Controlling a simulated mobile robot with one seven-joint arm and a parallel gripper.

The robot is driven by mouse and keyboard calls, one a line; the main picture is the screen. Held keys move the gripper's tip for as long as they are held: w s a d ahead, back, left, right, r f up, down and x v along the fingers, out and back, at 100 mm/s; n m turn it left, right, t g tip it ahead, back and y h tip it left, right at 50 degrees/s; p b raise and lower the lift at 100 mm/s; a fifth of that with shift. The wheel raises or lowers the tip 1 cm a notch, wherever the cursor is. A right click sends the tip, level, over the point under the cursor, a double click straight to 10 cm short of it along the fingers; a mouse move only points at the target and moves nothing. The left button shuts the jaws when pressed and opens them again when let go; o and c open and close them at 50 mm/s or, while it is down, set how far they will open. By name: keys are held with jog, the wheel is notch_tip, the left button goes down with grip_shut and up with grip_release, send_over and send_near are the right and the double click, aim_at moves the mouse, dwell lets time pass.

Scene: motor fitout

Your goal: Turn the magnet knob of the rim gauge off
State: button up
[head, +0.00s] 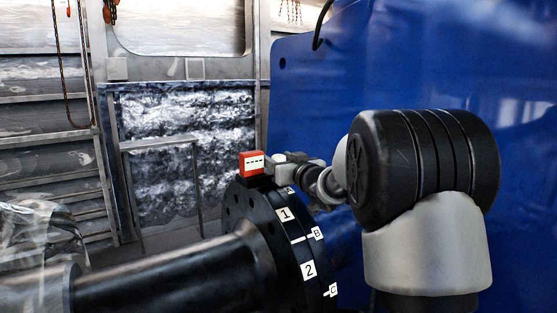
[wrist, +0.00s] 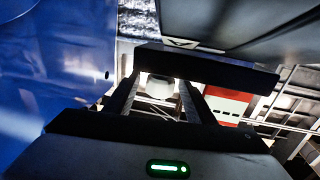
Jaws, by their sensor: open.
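The rim gauge (head: 252,163), a red box with a white display face, sits on top of the black flange (head: 262,225) in the head view. Its red and white body (wrist: 228,102) shows right of the fingers in the wrist view. My gripper (head: 285,161) is open beside the gauge, on its right. In the wrist view my gripper (wrist: 160,84) has its fingers apart, with a pale rounded shape between them. I cannot tell whether that shape is the magnet knob. In the head view the knob is not distinguishable, and contact is unclear.
A thick dark shaft (head: 165,271) runs left from the flange, whose rim carries number and letter labels. A large blue panel (head: 310,110) stands behind my arm. A metal frame and wall (head: 180,140) are at the back left.

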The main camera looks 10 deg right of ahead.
jog(key=c, duration=1.1)
jog(key=shift+r, duration=0.1)
